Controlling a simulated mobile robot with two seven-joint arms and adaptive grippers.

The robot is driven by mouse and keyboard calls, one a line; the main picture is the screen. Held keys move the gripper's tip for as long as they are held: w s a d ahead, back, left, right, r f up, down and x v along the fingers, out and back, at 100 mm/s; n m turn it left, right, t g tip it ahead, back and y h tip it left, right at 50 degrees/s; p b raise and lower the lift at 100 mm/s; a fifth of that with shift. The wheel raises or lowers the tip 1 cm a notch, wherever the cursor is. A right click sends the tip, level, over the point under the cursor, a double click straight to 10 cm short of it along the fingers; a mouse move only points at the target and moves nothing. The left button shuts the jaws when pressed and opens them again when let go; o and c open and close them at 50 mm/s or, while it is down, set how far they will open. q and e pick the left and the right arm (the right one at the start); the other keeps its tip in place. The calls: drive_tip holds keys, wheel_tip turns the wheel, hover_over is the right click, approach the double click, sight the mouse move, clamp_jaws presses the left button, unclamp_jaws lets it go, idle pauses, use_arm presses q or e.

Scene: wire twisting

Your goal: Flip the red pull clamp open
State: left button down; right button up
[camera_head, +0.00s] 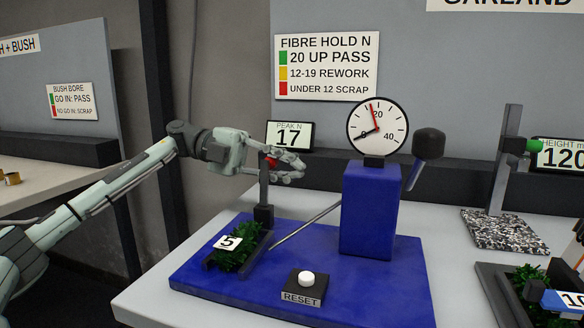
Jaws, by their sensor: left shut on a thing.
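The red pull clamp (271,162) is a small red piece at the top of a dark upright post (263,195) on the blue base plate (330,300). My left gripper (287,172) reaches in from the left at the post's top, and its fingers are shut on the red clamp. The fingers hide much of the clamp, so I cannot tell how far it is flipped. My right gripper is not in view.
A tray of green tufts marked 5 (236,252) and a thin rod (307,223) are near the post. A blue block (369,212) carries a dial (377,127). A peak display (290,135) reads 17. A white RESET button (306,279) sits in front.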

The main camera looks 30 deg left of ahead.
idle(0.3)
use_arm(q)
drive_tip(key=c, duration=1.5)
unclamp_jaws()
drive_tip(key=v, duration=1.2)
